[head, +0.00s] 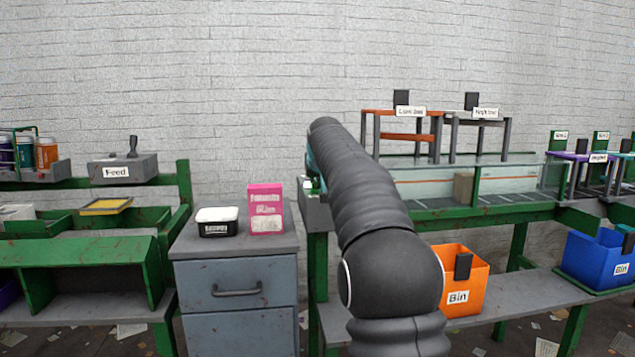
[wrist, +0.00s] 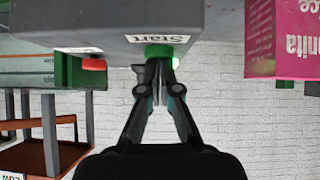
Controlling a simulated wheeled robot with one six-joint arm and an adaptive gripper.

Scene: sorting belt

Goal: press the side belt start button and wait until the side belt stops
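The grey control box (wrist: 120,25) fills the upper part of the wrist view, which appears upside down. Its label reads "Start" (wrist: 157,39). Beside the label is a green button (wrist: 159,51), with a red button (wrist: 94,64) further left. My gripper (wrist: 160,65) is shut and empty, its fingertips at the green button; whether they touch it I cannot tell. A small green light glows beside the fingertips. In the head view my arm hides the gripper and most of the box (head: 316,213). A belt (head: 430,203) runs right of my arm; whether it moves I cannot tell.
A brown block (head: 463,188) is on the belt. A pink box (head: 265,208) and a black-and-white container (head: 217,222) stand on the grey cabinet (head: 235,265). An orange bin (head: 458,297) and blue bin (head: 597,262) are at the right. A Feed box (head: 123,169) is at the left.

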